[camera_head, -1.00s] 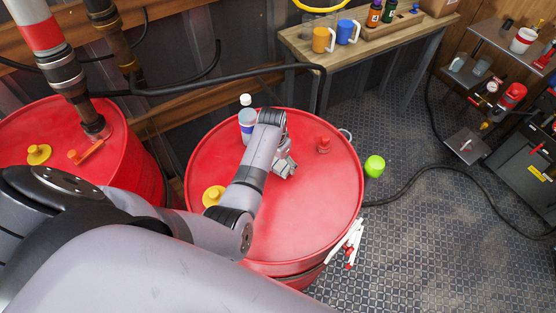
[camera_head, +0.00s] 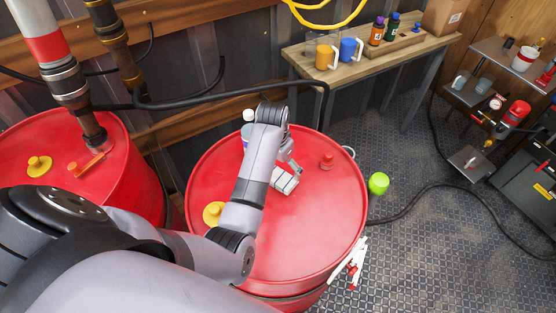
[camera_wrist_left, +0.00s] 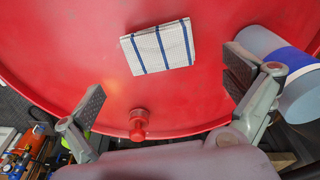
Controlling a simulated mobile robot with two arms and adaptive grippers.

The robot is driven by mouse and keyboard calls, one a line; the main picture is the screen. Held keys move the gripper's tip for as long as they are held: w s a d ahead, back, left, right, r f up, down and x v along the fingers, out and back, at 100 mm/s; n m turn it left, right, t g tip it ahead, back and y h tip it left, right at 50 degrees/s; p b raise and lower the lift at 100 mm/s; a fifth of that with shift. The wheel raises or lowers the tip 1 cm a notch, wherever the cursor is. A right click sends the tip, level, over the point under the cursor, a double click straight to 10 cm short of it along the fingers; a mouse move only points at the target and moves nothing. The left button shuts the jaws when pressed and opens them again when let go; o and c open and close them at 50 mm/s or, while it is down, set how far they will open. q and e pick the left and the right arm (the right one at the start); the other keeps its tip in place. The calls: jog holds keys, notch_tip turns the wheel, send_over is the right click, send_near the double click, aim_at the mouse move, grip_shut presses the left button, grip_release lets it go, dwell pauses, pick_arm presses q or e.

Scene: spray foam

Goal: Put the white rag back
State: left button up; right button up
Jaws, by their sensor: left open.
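The white rag (camera_wrist_left: 160,47), with dark blue stripes, lies flat and folded on top of the red drum (camera_wrist_left: 80,50) in the left wrist view. It also shows as a small pale striped patch (camera_head: 286,181) in the head view. My left gripper (camera_wrist_left: 165,97) is open and empty, with its two fingers spread wide above the drum. The rag lies beyond the fingertips in the wrist view, apart from both. In the head view my left gripper (camera_head: 288,158) is partly hidden by my wrist. My right gripper is not in view.
A red cap (camera_head: 327,161) and yellow cap (camera_head: 213,213) are on the drum top. A wooden bench (camera_head: 365,62) with mugs stands behind.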

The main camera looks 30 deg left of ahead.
aim_at(278, 181)
pick_arm(q)
jog(key=shift+s+r+b, duration=0.15)
jog(key=shift+r+b, duration=0.05)
jog(key=shift+r, duration=0.95)
jog(key=shift+s+r+b, duration=0.1)
jog(key=shift+r+b, duration=0.05)
jog(key=shift+r, duration=0.95)
